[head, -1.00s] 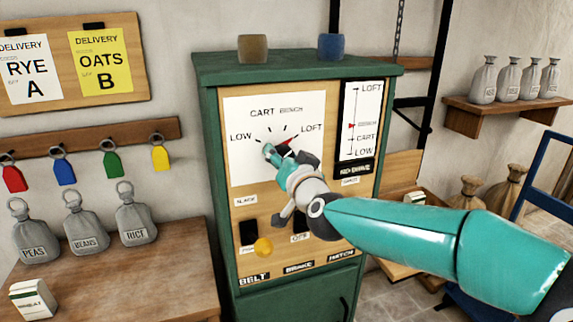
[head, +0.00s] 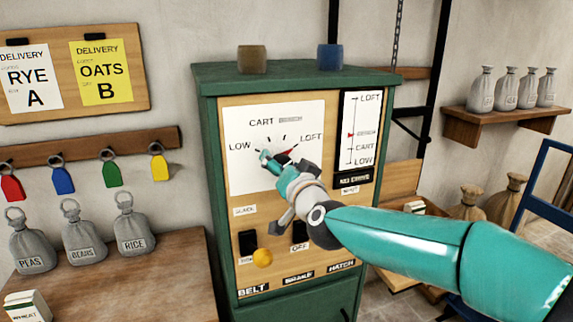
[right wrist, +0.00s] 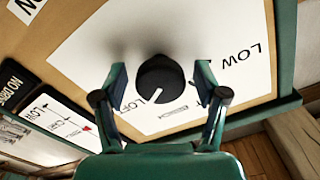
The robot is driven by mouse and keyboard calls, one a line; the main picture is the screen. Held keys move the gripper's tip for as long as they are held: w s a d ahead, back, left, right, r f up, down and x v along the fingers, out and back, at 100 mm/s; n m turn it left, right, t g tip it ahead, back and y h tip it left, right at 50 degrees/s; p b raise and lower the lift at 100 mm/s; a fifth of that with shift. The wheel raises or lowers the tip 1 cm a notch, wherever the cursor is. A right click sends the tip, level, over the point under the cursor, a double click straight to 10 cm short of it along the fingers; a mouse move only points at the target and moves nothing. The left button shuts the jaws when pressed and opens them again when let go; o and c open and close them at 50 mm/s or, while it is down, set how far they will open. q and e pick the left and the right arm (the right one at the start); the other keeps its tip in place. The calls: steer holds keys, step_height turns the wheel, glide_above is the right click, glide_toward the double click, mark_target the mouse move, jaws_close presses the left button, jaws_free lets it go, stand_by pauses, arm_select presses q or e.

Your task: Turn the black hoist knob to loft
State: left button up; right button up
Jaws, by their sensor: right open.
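The black hoist knob (right wrist: 168,72) shows in the right wrist view on a white dial plate, its white line pointing down and slightly left there. In the head view my arm hides most of it. The dial plate (head: 245,118) carries LOW at left, CART and BENCH at the top and LOFT at right. My right gripper (head: 276,160) is at the dial. In the right wrist view its fingers are open, one on each side of the knob, with small gaps seeming to show. My left gripper is not in view.
The green cabinet (head: 203,150) also bears a level gauge (head: 361,120), black switches and a yellow button (head: 262,258) below the dial. Two small blocks stand on its top. A wooden counter (head: 160,285) with grey sacks is at left; a blue frame stands at right.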

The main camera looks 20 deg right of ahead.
steer(key=shift+s+f, duration=0.1)
steer(key=s, duration=1.1)
steer(key=shift+s+d, duration=0.15)
steer(key=shift+s, duration=0.25)
steer(key=shift+f, duration=0.1)
